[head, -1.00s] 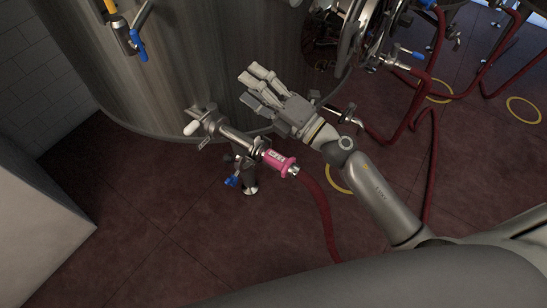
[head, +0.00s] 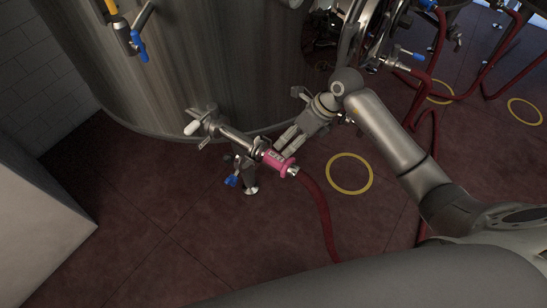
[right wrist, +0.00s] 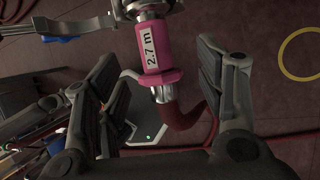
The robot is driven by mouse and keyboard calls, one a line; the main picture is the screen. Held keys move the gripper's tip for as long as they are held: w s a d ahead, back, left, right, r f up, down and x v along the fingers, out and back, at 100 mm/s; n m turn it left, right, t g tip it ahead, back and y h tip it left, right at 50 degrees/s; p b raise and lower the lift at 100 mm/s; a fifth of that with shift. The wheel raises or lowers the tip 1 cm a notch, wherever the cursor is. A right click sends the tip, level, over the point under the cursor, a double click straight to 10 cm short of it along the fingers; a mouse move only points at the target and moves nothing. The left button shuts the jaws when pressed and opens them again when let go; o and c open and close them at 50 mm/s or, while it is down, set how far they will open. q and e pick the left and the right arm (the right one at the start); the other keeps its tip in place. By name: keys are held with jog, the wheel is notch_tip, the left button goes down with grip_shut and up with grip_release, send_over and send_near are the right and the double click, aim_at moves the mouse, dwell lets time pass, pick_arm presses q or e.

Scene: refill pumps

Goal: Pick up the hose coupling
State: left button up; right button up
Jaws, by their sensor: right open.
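The hose coupling (head: 279,162) is a pink sleeve with metal ends, joined to the tank's outlet pipe (head: 236,139), with a red hose (head: 319,208) running from its lower end. In the right wrist view the coupling (right wrist: 153,48) carries a "2.7 m" label. My right gripper (head: 283,147) is at the coupling, its fingers pointing down at it. In the right wrist view the gripper (right wrist: 160,85) is open, with the pink sleeve between its two fingers and a visible gap on each side. My left gripper is not in view.
The large steel tank (head: 200,60) stands behind the coupling. A blue-handled valve (head: 232,180) sits below the outlet pipe. A white block (head: 35,225) is at the left. Red hoses (head: 432,120) lie at the right. A yellow floor ring (head: 349,190) marks open floor.

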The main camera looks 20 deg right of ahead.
aim_at(278, 155)
jog(key=x, duration=0.4)
jog(key=shift+a+f, duration=0.2)
jog(key=shift+a, duration=0.05)
jog(key=x, duration=0.1)
jog(key=p+x, duration=0.1)
jog(key=x, duration=0.2)
jog(key=shift+s+a+f+p, duration=0.2)
jog(key=shift+s+a+p, duration=0.05)
jog(key=shift+a+p, duration=0.05)
jog(key=shift+w+f, duration=0.1)
jog(key=shift+f, duration=0.25)
jog(key=shift+r, duration=0.1)
grip_shut()
